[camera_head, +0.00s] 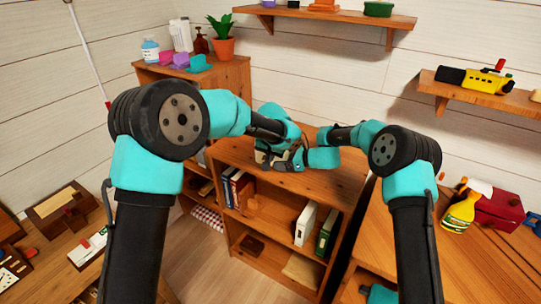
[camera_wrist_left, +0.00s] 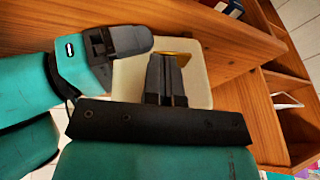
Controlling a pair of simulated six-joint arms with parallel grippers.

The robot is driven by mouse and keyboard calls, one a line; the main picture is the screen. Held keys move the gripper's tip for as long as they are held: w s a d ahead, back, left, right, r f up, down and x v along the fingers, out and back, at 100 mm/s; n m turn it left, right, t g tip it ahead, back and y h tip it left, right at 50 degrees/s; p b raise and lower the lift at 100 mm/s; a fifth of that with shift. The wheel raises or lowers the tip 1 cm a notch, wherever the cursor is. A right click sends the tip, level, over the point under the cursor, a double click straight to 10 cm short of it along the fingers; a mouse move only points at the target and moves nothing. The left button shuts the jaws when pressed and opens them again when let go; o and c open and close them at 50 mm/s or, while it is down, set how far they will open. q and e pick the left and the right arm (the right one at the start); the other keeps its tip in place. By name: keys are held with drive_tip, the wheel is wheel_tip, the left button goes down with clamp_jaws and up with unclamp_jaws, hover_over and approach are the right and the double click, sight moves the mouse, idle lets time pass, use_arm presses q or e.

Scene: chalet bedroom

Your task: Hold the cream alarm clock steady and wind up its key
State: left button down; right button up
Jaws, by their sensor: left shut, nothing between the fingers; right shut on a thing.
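The cream alarm clock (camera_wrist_left: 198,78) shows in the left wrist view, with its pale body behind my left fingers. In the head view a small part of the clock (camera_head: 261,156) shows among my grippers on top of the wooden bookcase. My left gripper (camera_wrist_left: 167,78) is shut and empty, right in front of the clock. A bit of yellow, perhaps the key (camera_wrist_left: 176,56), shows behind its fingertips; whether they touch it is hidden. My right gripper (camera_wrist_left: 128,42) is shut on the clock at its upper left side in that view. The clock's face is not visible.
The bookcase top (camera_head: 335,178) is bare to the right of the grippers. Its shelves hold books (camera_head: 305,223). A cabinet with a potted plant (camera_head: 222,45) and bottles stands behind left. A desk with a yellow spray bottle (camera_head: 460,213) is at right. Wall shelves hang above.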

use_arm(q)
drive_tip(key=shift+s+d+f+y, duration=0.1)
drive_tip(key=shift+y, duration=0.2)
drive_tip(key=shift+d+f+m+t+y, duration=0.15)
drive_tip(key=shift+t+y, duration=0.05)
drive_tip(key=shift+y, duration=0.3)
drive_tip(key=shift+d+f+m+t+y, duration=0.1)
drive_tip(key=shift+d+m+t+y, duration=0.1)
drive_tip(key=shift+y, duration=0.3)
drive_tip(key=y, duration=0.1)
drive_tip(key=t+y, duration=0.1)
drive_tip(key=y, duration=0.1)
drive_tip(key=shift+s+d+f, duration=0.15)
drive_tip(key=shift+d+f, duration=0.05)
drive_tip(key=shift+f, duration=0.2)
drive_tip(key=t+y, duration=0.1)
drive_tip(key=y, duration=0.1)
drive_tip(key=f+m+t+y, duration=0.1)
drive_tip(key=y, duration=0.1)
drive_tip(key=shift+d+f, duration=0.1)
drive_tip(key=shift+d, duration=0.05)
drive_tip(key=shift+f, duration=0.15)
drive_tip(key=shift+w+a+r, duration=0.15)
drive_tip(key=shift+a+r, duration=0.05)
drive_tip(key=shift+a, duration=0.2)
drive_tip(key=shift+w+a+r, duration=0.1)
drive_tip(key=shift+a+r, duration=0.05)
drive_tip(key=shift+a, duration=0.25)
